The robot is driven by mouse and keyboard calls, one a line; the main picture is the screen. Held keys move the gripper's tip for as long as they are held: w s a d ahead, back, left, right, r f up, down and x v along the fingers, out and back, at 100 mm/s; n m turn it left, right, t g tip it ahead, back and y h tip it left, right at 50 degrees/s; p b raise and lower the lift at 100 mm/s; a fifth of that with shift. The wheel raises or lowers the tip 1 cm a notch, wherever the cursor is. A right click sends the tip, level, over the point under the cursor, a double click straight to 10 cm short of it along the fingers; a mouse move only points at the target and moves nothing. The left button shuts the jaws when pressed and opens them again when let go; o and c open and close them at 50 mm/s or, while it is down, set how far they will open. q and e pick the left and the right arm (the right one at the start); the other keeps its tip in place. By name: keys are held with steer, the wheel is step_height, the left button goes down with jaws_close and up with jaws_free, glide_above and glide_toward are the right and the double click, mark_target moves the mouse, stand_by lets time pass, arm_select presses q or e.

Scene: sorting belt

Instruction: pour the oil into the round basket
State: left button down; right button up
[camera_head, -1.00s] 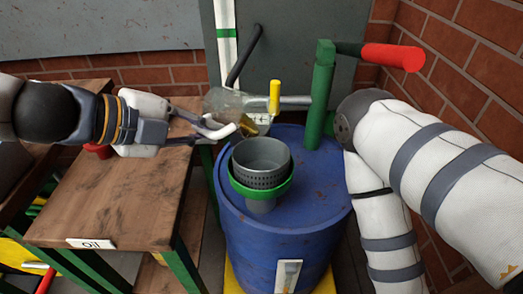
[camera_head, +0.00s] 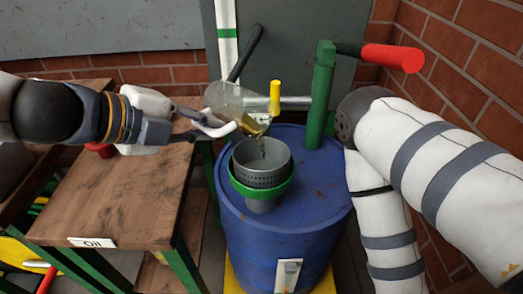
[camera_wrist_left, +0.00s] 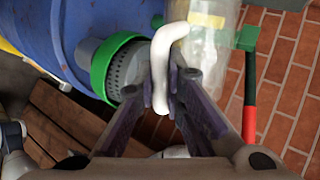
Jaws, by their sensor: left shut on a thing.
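A clear jug (camera_head: 224,97) with a white handle (camera_head: 217,129) is tipped over the round basket, its mouth toward the basket. Yellowish oil (camera_head: 254,126) lies at its lower end, and a dark thin stream drops into the basket. The round basket (camera_head: 262,178), grey and perforated, sits in a green ring (camera_head: 262,191) on the blue barrel (camera_head: 306,210). My left gripper (camera_head: 207,126) is shut on the handle, left of the basket and above it. The left wrist view shows the white handle (camera_wrist_left: 160,62) between the fingers (camera_wrist_left: 172,85). My right gripper is out of view.
A green hand pump (camera_head: 319,95) with a red grip (camera_head: 393,57) and yellow-tipped spout (camera_head: 275,97) stands on the barrel close to the jug. A wooden table (camera_head: 110,200) with an "Oil" label (camera_head: 92,242) is at left. Brick wall (camera_head: 487,60) bounds the right.

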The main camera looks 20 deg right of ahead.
mark_target(232, 120)
arm_select(q)
steer(key=shift+s+d+r+m+t, duration=0.1)
steer(key=shift+s+r+m+t, duration=0.05)
steer(key=shift+r+m+t, duration=0.25)
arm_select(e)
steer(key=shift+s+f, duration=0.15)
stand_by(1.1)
arm_select(q)
steer(key=shift+s+d+r+m+t+b, duration=0.15)
steer(key=shift+s+m+t+b, duration=0.1)
steer(key=shift+m+t+b, duration=0.15)
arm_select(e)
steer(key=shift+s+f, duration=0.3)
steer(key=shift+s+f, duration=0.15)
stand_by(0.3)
